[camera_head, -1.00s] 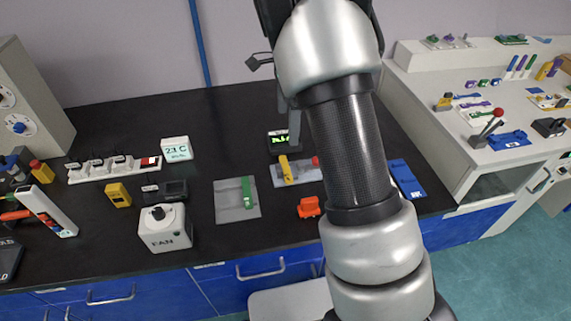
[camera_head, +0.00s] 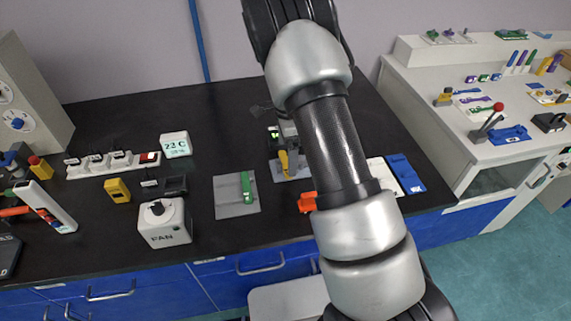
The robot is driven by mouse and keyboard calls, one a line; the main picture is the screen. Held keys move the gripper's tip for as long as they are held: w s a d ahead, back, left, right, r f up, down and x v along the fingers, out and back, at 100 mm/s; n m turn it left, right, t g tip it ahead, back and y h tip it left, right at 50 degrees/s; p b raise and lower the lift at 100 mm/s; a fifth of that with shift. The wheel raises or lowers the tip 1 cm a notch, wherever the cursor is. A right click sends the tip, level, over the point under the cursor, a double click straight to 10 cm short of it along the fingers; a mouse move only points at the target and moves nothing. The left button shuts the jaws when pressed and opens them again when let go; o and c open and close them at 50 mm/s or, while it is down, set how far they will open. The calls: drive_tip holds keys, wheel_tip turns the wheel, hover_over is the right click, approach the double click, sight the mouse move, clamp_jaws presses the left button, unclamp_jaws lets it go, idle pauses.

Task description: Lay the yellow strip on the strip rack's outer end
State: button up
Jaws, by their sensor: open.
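A narrow yellow piece (camera_head: 283,163), which looks like the yellow strip, is at a grey plate (camera_head: 277,172) near the middle of the black bench. My gripper (camera_head: 290,150) is just above and beside it, pointing down, with its fingers partly hidden by my arm. My gripper is open; I cannot tell whether its fingers touch the yellow piece. A similar green piece (camera_head: 248,187) lies on another grey plate (camera_head: 229,196) to the left. I cannot clearly identify the strip rack; my arm hides part of the bench.
A red-orange block (camera_head: 307,203) is close to the front right of the yellow piece. A white panel (camera_head: 386,177) and a blue tray (camera_head: 406,173) lie right of my arm. A fan box (camera_head: 165,222) stands at left.

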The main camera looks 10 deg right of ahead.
sight(285, 164)
drive_tip(key=shift+f, duration=1.25)
drive_tip(key=shift+f, duration=0.25)
drive_tip(key=c, duration=0.7)
